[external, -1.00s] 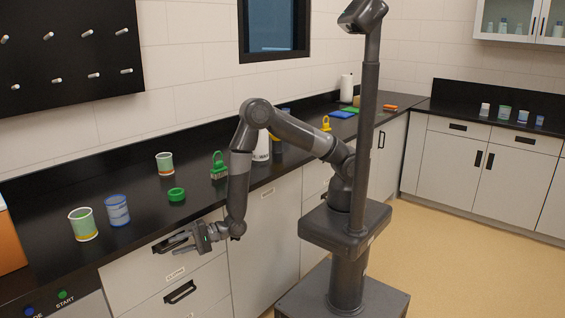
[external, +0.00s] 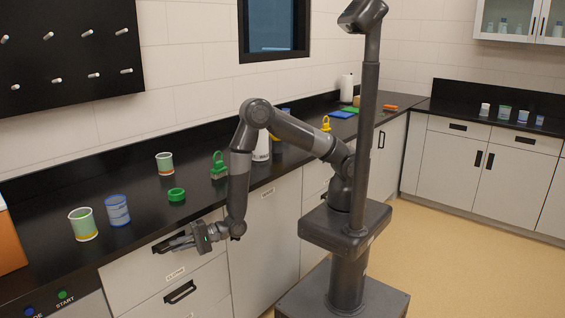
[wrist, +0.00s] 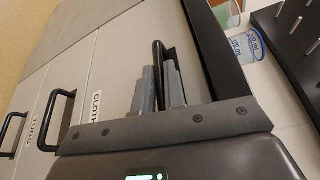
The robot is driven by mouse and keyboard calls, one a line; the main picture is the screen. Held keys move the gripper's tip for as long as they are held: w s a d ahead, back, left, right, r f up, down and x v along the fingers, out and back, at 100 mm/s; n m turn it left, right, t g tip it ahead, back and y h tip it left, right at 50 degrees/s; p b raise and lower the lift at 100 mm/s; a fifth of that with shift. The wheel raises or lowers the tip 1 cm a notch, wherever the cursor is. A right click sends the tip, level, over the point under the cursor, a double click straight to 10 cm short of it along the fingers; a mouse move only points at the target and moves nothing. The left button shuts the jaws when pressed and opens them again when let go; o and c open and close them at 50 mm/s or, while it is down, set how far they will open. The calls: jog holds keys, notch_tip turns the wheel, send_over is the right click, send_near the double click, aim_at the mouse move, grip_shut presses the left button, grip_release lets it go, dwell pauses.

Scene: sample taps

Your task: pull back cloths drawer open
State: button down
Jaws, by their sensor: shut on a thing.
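The cloths drawer (external: 150,272) is the top front drawer under the black counter, with a label reading CLOTHS. Its face looks shut and flush. The label also shows in the wrist view (wrist: 96,106). The drawer's black bar handle (wrist: 158,57) lies between my gripper's fingers. My gripper (external: 176,243) is at that handle in front of the drawer. In the wrist view my gripper (wrist: 161,88) is shut on the handle, with its grey fingers hiding part of the bar.
A lower drawer handle (external: 180,292) sits just below. On the counter above stand a green beaker (external: 84,225), a blue beaker (external: 118,210) and a green ring (external: 176,195). The floor in front of the cabinets (external: 480,245) is clear.

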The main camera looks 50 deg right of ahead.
jog(key=s, duration=3.7)
jog(key=shift+s, duration=0.25)
jog(key=c, duration=1.5)
grip_release()
jog(key=f+v, duration=0.1)
jog(key=v, duration=0.9)
jog(key=shift+d+r, duration=0.35)
jog(key=shift+r, duration=0.2)
jog(key=shift+s, duration=0.15)
